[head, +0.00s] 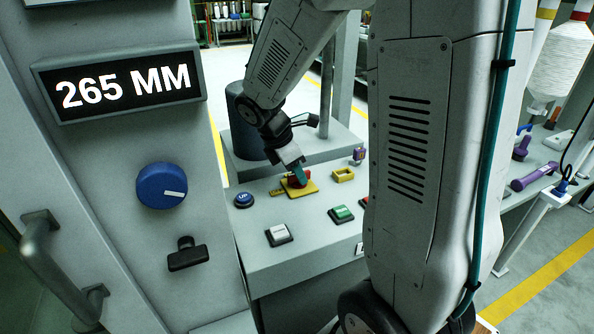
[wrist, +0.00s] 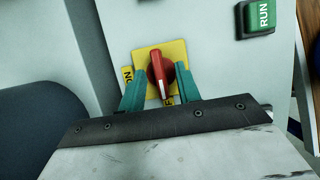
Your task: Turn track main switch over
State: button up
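The main switch is a red rotary handle (wrist: 160,76) on a yellow square plate (wrist: 148,56), set in the top of a grey console. In the wrist view the handle stands nearly upright, leaning slightly left at its top, with a white mark at its lower end. A yellow label (wrist: 127,75) with dark letters sits left of the plate. My gripper (wrist: 160,82) has its two teal fingers apart, one on each side of the handle. I cannot tell whether either finger touches it. In the head view my gripper (head: 299,174) is down at the switch (head: 292,182) and partly covers it.
The console also bears a blue UP button (head: 244,200), a white button (head: 279,235), a green RUN button (head: 341,214) and a yellow block (head: 343,174). A grey panel at left carries a 265 MM display (head: 121,86) and a blue knob (head: 161,186).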

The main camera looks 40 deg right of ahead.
jog(key=shift+f, duration=0.1)
grip_shut()
jog(key=shift+m, duration=0.3)
jog(key=m+g, duration=0.1)
jog(key=m, duration=0.2)
jog(key=shift+w+d+y, duration=0.1)
jog(key=shift+w+y, duration=0.05)
jog(key=shift+y, duration=0.25)
jog(key=m, duration=0.2)
jog(key=m+g+y, duration=0.1)
jog(key=m, duration=0.2)
jog(key=shift+d+g, duration=0.1)
jog(key=shift+g, duration=0.2)
jog(key=m+y, duration=0.1)
jog(key=m, duration=0.1)
jog(key=m+y, duration=0.1)
jog(key=m, duration=0.2)
jog(key=shift+w+d+g, duration=0.1)
jog(key=shift+d+g, duration=0.05)
jog(key=shift+g, duration=0.15)
jog(key=shift+d+m+y, duration=0.1)
jog(key=shift+m+y, duration=0.8)
jog(key=shift+m, duration=1.2)
